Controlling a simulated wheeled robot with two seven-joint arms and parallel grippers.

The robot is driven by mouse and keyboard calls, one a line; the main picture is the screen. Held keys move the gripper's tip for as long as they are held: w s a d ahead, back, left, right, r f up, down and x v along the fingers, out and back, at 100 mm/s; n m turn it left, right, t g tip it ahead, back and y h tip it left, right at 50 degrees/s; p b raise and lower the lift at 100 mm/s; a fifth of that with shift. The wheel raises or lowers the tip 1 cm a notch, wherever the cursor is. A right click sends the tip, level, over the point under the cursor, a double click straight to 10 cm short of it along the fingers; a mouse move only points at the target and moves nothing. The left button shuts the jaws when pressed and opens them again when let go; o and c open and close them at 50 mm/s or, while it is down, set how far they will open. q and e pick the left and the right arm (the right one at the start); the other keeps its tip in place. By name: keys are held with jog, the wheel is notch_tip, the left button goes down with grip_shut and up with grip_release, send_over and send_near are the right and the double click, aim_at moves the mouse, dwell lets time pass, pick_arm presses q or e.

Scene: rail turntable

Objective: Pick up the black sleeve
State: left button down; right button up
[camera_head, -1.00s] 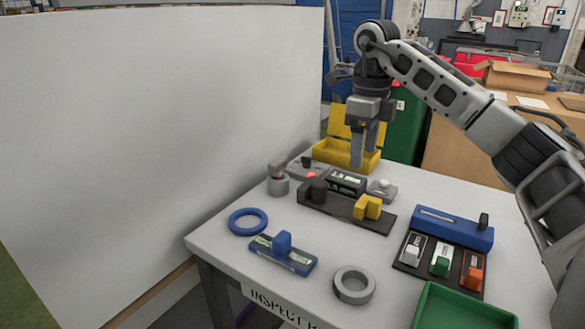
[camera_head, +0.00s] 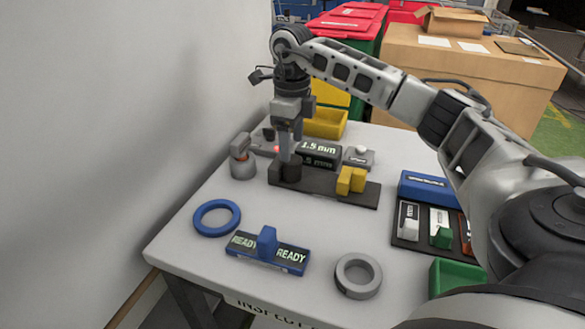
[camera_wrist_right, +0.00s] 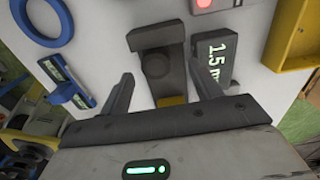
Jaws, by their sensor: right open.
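The black sleeve (camera_head: 292,170) is a short dark cylinder standing at the left end of a dark base plate (camera_head: 320,189). In the right wrist view the sleeve (camera_wrist_right: 156,64) shows between and ahead of the two fingers. My right gripper (camera_head: 286,153) points down just above the sleeve in the head view, partly covering it. It is open and empty, with a finger on each side in the right wrist view (camera_wrist_right: 165,84). I cannot tell whether a finger touches the sleeve. My left gripper is out of view.
A yellow block (camera_head: 351,181) and a "1.5 mm" display (camera_head: 319,149) are close right of the sleeve. A grey post (camera_head: 242,163) stands left. A blue ring (camera_head: 216,218), a blue READY fixture (camera_head: 267,250) and a grey ring (camera_head: 358,275) lie in front. A white wall borders the left.

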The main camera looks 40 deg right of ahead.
aim_at(293, 159)
jog(key=shift+s+a+f+p, duration=0.1)
jog(key=shift+s+f+p, duration=0.1)
jog(key=shift+f, duration=1.15)
jog(key=shift+s+a+f+p, duration=0.1)
jog(key=shift+f+p, duration=0.05)
jog(key=shift+f, duration=1.2)
jog(key=shift+r, duration=0.1)
jog(key=c, duration=1.2)
